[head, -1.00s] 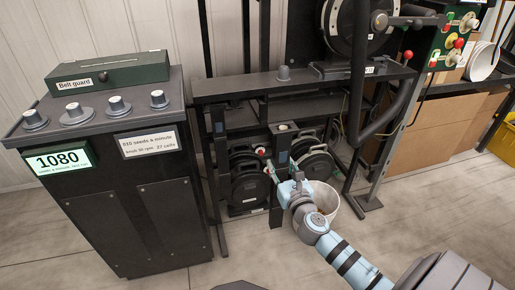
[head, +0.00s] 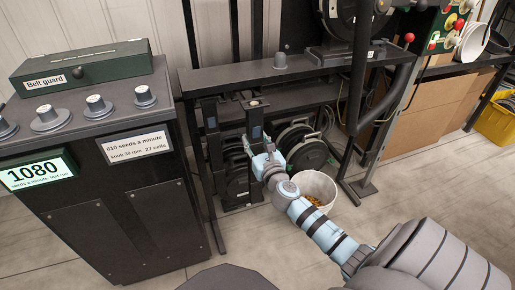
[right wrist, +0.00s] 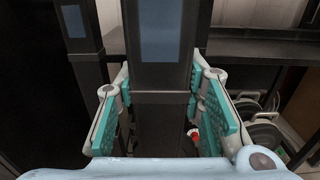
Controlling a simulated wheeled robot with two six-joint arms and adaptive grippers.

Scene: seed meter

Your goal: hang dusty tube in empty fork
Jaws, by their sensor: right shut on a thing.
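My right gripper (head: 262,160) is shut on a dark rectangular tube (head: 256,124) with a blue-grey window and a tan patch at its top. It holds the tube upright in front of the stand's lower rail. In the right wrist view the teal finger pads (right wrist: 165,110) lie on either side of the tube (right wrist: 160,85). I cannot make out dust on it. A similar dark tube (head: 210,116) stands upright to its left, and shows in the right wrist view too (right wrist: 74,22). I cannot make out an empty fork clearly. My left gripper is out of view.
A black cabinet (head: 100,225) with a 1080 display and a green Belt guard box (head: 85,68) stands at the left. A black shelf (head: 235,76) with a grey knob spans the stand. Below are dark round units (head: 305,150) and a white bucket (head: 318,187) on the floor.

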